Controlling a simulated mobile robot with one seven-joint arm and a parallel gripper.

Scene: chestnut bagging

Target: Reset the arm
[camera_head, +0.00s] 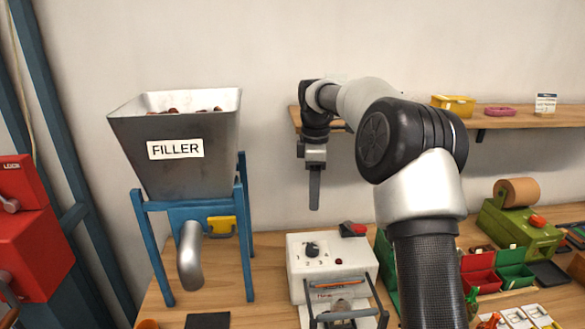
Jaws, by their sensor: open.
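My arm rises from the bottom right of the camera_head view, bends at a black elbow joint, and reaches back and left. My gripper (314,190) points straight down in front of the wall, above the white machine. Its fingers show nearly edge-on as one dark strip, with nothing visible held in them. It hangs clear of the bench, to the right of the filler.
The grey filler hopper (185,168) with chestnuts stands on a blue frame at left. A white machine with a knob (330,262) stands below the gripper. A wall shelf (490,120) runs behind the arm. A green tape dispenser (515,230) and coloured bins (482,272) crowd the right.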

